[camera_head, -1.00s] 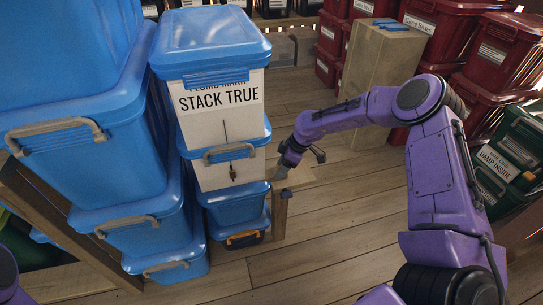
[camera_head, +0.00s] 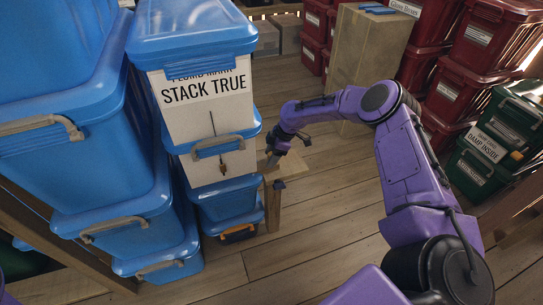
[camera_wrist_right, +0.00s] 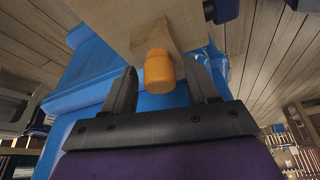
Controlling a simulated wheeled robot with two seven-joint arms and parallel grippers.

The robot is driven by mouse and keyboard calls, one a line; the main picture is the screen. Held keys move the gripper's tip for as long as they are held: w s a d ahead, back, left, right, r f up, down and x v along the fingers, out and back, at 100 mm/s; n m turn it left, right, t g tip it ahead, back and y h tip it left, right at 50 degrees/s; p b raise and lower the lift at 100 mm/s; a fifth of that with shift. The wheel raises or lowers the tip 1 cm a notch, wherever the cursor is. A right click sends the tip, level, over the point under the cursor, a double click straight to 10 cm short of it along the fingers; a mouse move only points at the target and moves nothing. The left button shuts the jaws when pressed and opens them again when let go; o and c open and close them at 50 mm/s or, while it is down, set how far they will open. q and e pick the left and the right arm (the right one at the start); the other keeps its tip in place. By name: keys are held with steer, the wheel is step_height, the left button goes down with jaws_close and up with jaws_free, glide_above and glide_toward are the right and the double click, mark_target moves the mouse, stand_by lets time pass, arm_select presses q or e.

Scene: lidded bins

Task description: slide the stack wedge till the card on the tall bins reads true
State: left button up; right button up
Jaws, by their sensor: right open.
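My right gripper (camera_head: 270,160) is low at the stack's right side, by a wooden ledge (camera_head: 292,166). In the wrist view its open fingers (camera_wrist_right: 165,85) stand either side of an orange knob (camera_wrist_right: 165,72) in front of a wooden piece (camera_wrist_right: 155,35), apparently the wedge.
More blue bins (camera_head: 60,130) stand close on the left. Red bins (camera_head: 488,45) and green bins (camera_head: 495,145) line the right. The plank floor (camera_head: 320,225) is clear in the middle.

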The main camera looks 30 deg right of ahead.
jaws_close()
steer(key=shift+d+b, duration=0.2)
steer(key=shift+b, duration=0.1)
jaws_free()
steer(key=p+v, duration=0.1)
steer(key=v, duration=0.9)
steer(key=shift+r+p, duration=0.25)
steer(key=shift+p, duration=0.1)
